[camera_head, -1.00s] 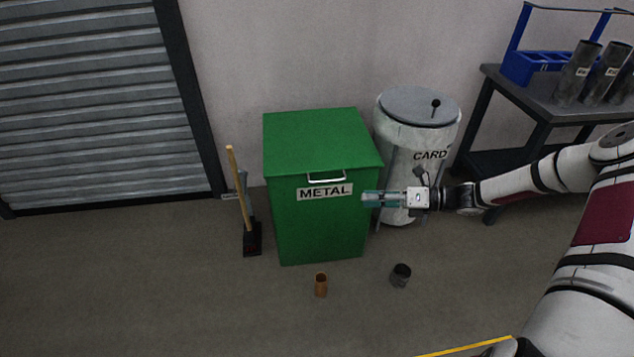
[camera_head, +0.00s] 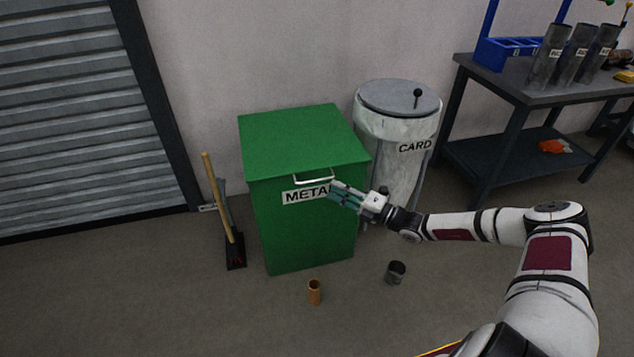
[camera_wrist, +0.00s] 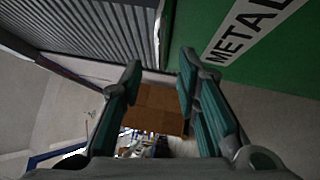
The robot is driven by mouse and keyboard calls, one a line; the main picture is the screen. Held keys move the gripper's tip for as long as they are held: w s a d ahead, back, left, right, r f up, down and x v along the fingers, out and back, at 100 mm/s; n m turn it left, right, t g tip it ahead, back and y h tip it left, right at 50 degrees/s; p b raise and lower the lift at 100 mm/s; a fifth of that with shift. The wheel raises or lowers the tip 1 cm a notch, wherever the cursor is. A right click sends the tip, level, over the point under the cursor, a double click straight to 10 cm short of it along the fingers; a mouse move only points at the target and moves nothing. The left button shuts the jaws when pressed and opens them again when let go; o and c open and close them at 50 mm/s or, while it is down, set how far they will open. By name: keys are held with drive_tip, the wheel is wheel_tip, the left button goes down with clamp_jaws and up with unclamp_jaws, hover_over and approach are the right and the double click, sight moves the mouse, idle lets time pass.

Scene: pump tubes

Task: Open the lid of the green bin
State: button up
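The green bin (camera_head: 308,225) stands against the wall with its flat green lid (camera_head: 300,140) shut. A pale bar handle (camera_head: 314,180) runs along the lid's front edge, above the METAL label. My gripper (camera_head: 334,190) is just in front of the bin, slightly below and right of the handle, and covers the label's right end. In the wrist view my gripper (camera_wrist: 158,75) has its teal fingers spread apart with nothing between them. The bin's green front (camera_wrist: 205,25) and METAL label (camera_wrist: 240,30) show at the upper right there. I cannot tell whether a finger touches the bin.
A white CARD bin (camera_head: 385,145) stands right of the green bin. A broom and dustpan (camera_head: 228,225) lean at its left. An orange cup (camera_head: 314,292) and a dark can (camera_head: 396,272) stand on the floor. A workbench (camera_head: 530,92) is at the right.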

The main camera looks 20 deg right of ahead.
sight(318, 180)
drive_tip(key=b+x, duration=0.1)
drive_tip(key=x, duration=0.6)
drive_tip(key=shift+w, duration=0.1)
drive_tip(key=shift+c, duration=0.4)
clamp_jaws()
